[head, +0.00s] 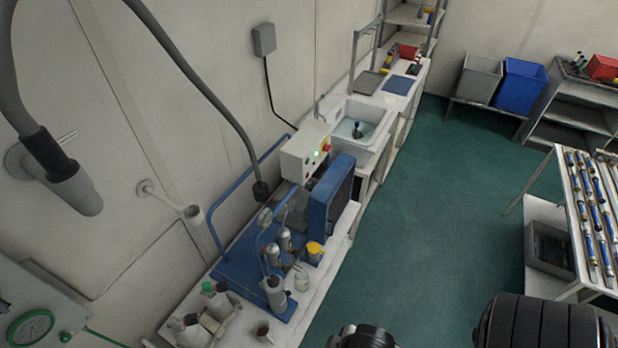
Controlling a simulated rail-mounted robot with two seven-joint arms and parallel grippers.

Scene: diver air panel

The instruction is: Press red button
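A small pale control box (297,158) stands on the compressor at the wall bench, in the middle of the head view. A tiny red button (326,148) shows on its upper right face, beside a lit green light (316,154). The details of the box face are too small to tell. Neither gripper's fingers show in the head view. Dark rounded parts at the bottom edge may be my own arms.
A sink (358,128) lies beyond. A dark hose (200,85) hangs in front of the wall. A rack of tubes (592,215) stands at right. The green floor (440,200) between is clear.

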